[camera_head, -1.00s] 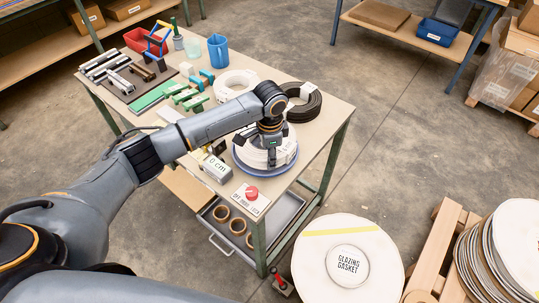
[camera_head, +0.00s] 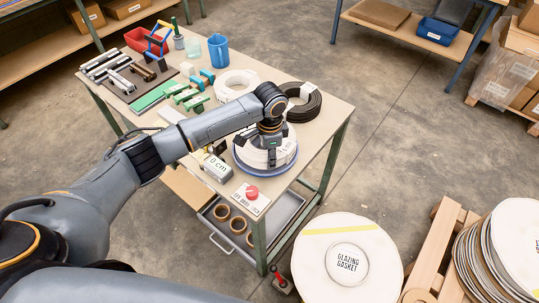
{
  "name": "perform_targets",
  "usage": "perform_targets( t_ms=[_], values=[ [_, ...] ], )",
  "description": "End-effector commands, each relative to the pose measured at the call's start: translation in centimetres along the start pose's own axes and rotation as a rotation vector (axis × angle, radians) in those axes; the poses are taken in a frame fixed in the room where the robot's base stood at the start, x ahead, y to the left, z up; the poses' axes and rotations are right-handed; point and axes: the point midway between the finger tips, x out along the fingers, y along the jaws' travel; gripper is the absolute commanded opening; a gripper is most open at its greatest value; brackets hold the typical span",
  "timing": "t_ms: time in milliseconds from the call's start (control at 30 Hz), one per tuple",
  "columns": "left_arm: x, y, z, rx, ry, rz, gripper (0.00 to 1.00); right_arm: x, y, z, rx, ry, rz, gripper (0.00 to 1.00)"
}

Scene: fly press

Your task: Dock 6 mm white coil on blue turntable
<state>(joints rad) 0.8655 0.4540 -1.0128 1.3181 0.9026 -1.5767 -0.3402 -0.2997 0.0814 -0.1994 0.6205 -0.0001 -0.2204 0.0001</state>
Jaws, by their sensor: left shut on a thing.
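The blue turntable (camera_head: 279,172) is near the front right corner of the workbench. A white coil (camera_head: 252,156) lies on or just above it, with the blue rim showing around it; I cannot tell if a gap is left. My left gripper (camera_head: 270,153) points down over the middle of this coil and is shut on it; its fingertips are partly hidden. Another white coil (camera_head: 226,91) and a black coil (camera_head: 312,106) lie behind on the bench. My right gripper does not show.
A length display (camera_head: 218,168) and a red button (camera_head: 252,191) stand in front of the turntable. A blue jug (camera_head: 218,51), green and teal clamps and a dark mat with metal parts fill the back left. A drawer (camera_head: 213,239) below holds tan rolls.

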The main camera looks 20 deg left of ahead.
Motion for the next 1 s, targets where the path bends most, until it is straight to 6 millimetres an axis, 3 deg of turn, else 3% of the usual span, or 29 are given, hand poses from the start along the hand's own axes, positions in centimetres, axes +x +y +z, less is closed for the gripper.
perform_targets(
  t_ms=[700,733,767,1000],
  values=[
    [0.9,-0.1,-0.1,0.000,0.004,-0.004,0.00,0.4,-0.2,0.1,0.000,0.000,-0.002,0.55],
    [0.9,-0.1,-0.1,0.000,0.004,-0.004,0.39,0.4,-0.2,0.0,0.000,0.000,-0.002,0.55],
    [0.8,-0.1,-0.1,0.000,0.004,-0.004,0.45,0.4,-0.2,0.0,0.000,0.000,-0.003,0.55],
    [1.2,0.1,0.1,0.000,-0.002,0.002,0.45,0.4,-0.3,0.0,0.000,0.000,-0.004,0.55]
  ],
)
